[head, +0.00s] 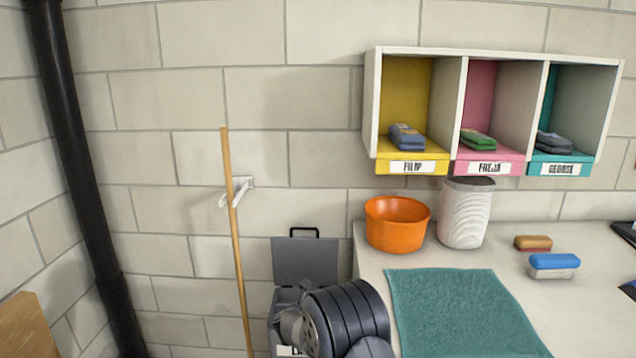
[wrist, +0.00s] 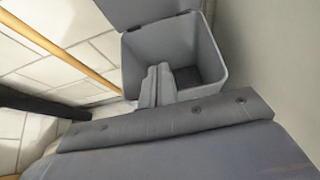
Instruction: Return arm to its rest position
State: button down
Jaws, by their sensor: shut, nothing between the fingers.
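My gripper (wrist: 158,72) is shut and empty, with its two grey fingers side by side. In the wrist view it points towards the open grey bin (wrist: 215,58) and overlaps its near part. I cannot tell whether the fingers are above the rim or inside it. The visible inside of the bin looks bare. In the head view my dark ribbed arm is at the bottom centre, in front of the bin, whose raised lid (head: 305,262) rests back near the wall. The fingers are not clear there.
A wooden pole (head: 234,230) leans by a wall bracket left of the bin. The counter (head: 480,240) at right holds an orange bowl (head: 397,225), a white ribbed container (head: 465,215), a teal towel (head: 460,310) and brushes (head: 553,265). Wall cubbies (head: 495,55) hold folded cloths.

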jog(key=shift+t, duration=0.3)
jog(key=f+b, duration=0.1)
jog(key=b, duration=0.1)
jog(key=s+f+b, duration=0.1)
jog(key=f+b, duration=0.1)
jog(key=s+f+b, duration=0.1)
jog(key=b, duration=0.1)
jog(key=shift+f, duration=0.3)
